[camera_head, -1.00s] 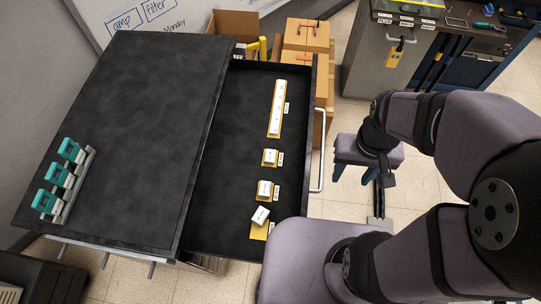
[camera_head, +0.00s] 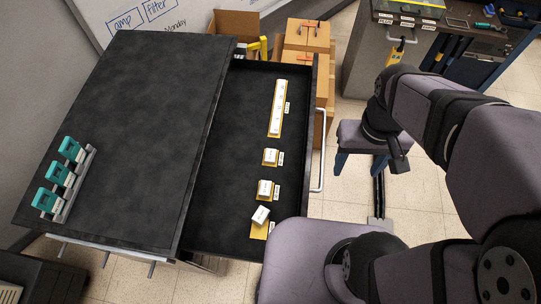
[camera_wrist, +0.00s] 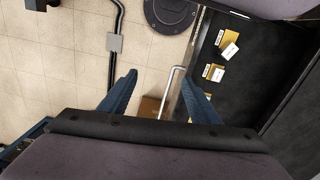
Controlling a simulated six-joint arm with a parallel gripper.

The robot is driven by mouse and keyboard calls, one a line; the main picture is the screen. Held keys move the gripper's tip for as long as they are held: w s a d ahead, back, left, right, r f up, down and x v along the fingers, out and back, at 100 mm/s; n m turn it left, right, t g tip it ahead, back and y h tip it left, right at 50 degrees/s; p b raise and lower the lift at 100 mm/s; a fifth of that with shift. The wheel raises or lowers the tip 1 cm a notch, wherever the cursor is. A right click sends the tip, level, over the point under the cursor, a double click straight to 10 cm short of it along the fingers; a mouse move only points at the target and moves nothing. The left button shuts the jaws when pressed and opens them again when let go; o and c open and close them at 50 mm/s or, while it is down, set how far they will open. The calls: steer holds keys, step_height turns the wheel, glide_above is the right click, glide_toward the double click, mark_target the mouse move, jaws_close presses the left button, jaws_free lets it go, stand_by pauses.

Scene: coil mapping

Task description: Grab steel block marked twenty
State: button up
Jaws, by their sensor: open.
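White-topped blocks lie on yellow pads in an open black drawer. One is a long strip (camera_head: 277,108) at the far end. Below it are a small block (camera_head: 270,156), another small block (camera_head: 265,188) and a tilted block (camera_head: 261,214) partly off its pad. Their markings are too small to read, so I cannot tell which is marked twenty. My gripper (camera_head: 358,174) is outside the drawer, to its right, with blue fingers apart and empty. In the wrist view my gripper (camera_wrist: 161,76) is open over floor, and a tilted block (camera_wrist: 230,50) and a small block (camera_wrist: 218,73) lie to its right.
The drawer has a light handle (camera_head: 319,150) on its right edge. The black cabinet top (camera_head: 125,130) is mostly clear, with teal clips on a rack (camera_head: 64,184) at left. Cardboard boxes (camera_head: 305,38) stand behind the drawer. A tool bench (camera_head: 465,40) stands at the back right.

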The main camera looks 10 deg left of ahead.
steer(key=w+a+f+n+t+h+b, duration=0.1)
steer(key=w+a+n+t+h+b, duration=0.25)
steer(key=n, duration=0.65)
steer(key=w+a+f+n+t+h+b, duration=0.1)
steer(key=w+a+f+n+t+h, duration=0.2)
steer(key=a+n, duration=0.5)
steer(key=a+r+n+t+y+b, duration=0.1)
steer(key=a+r+n+t, duration=0.15)
steer(key=a+n, duration=0.35)
steer(key=a+r+n+t+y+b, duration=0.1)
steer(key=a+n+t+b, duration=0.15)
steer(key=a+n, duration=0.4)
steer(key=t+p, duration=0.1)
glide_toward(269, 156)
steer(key=shift+w+d+r, duration=0.25)
steer(key=shift+w, duration=0.3)
steer(key=shift+f+h, duration=0.25)
steer(key=shift+f, duration=0.3)
steer(key=shift+b+x, duration=1.1)
steer(key=shift+x, duration=2.55)
steer(key=shift+a, duration=0.15)
steer(key=shift+c, duration=0.4)
